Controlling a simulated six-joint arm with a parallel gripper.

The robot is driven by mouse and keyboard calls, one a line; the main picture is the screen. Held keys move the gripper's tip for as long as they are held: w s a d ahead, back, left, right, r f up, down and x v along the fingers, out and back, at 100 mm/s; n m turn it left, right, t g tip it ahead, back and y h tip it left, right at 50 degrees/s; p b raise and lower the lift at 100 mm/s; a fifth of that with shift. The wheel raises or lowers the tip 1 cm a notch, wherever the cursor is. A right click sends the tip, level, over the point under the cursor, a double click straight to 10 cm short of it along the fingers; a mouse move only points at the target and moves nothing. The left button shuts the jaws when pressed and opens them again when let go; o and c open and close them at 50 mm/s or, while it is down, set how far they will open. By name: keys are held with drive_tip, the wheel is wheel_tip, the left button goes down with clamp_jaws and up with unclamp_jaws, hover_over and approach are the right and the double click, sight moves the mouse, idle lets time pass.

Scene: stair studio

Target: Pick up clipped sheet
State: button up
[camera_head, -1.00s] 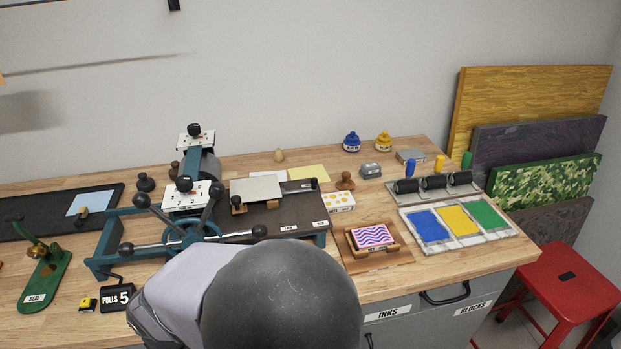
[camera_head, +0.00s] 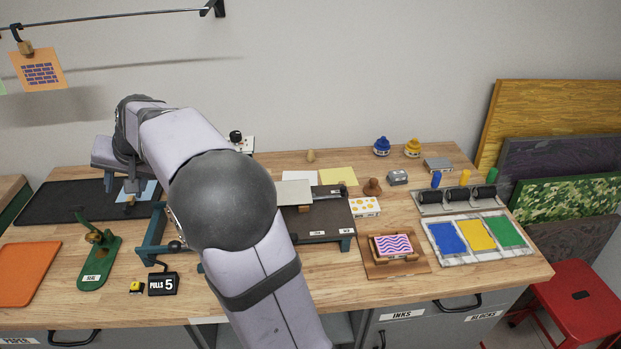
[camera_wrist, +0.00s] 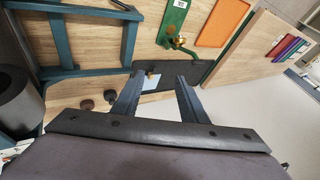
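A light blue sheet (camera_head: 151,191) lies on a black mat (camera_head: 60,203) at the back left of the bench. A small wooden and brass clip (camera_head: 129,201) sits at the sheet's edge. In the wrist view, the sheet (camera_wrist: 151,81) and the clip (camera_wrist: 150,73) show between my finger tips, farther off. My gripper (camera_head: 123,184) is above the mat, pointing down, and partly hides the sheet in the head view. In the wrist view my gripper (camera_wrist: 157,80) is open, with nothing between its fingers.
A green seal press (camera_head: 101,262), an orange sheet (camera_head: 29,274) and a PULLS counter (camera_head: 162,284) are in front of the mat. My arm hides much of the teal press (camera_head: 153,238). An orange print (camera_head: 40,69) hangs from a rail above left.

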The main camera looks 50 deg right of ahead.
drive_tip(key=w+d+r+n+t+h+b, duration=0.1)
drive_tip(key=w+d+r+n+t+h, duration=0.15)
drive_tip(key=w+d, duration=0.5)
drive_tip(key=w+d+r+n+t+h, duration=0.1)
drive_tip(key=w+d+r+n+t, duration=0.35)
drive_tip(key=w, duration=0.55)
drive_tip(key=d+f+h, duration=0.1)
drive_tip(key=d+h, duration=0.1)
drive_tip(key=d, duration=0.8)
drive_tip(key=s+d+f+m+g+h+p, duration=0.1)
drive_tip(key=s+d+f+m+g, duration=0.2)
drive_tip(key=s+d, duration=0.7)
drive_tip(key=s+d+f+g+p, duration=0.1)
drive_tip(key=s+d+f+g, duration=0.1)
drive_tip(key=s+d+f, duration=0.7)
drive_tip(key=s+d+f+m+g, duration=0.1)
drive_tip(key=s+d+f+g, duration=0.1)
drive_tip(key=s, duration=0.5)
drive_tip(key=s+d+f+m+g+y+p, duration=0.1)
drive_tip(key=s+d+f, duration=0.3)
drive_tip(key=s, duration=0.4)
drive_tip(key=s+d+f+m+g+y+p, duration=0.1)
drive_tip(key=s+d+f, duration=0.3)
drive_tip(key=s, duration=0.4)
drive_tip(key=shift+d+m+g, duration=0.1)
drive_tip(key=shift+m+g, duration=0.6)
drive_tip(key=shift+g, duration=0.2)
drive_tip(key=shift+p+x, duration=0.4)
drive_tip(key=shift+x, duration=0.65)
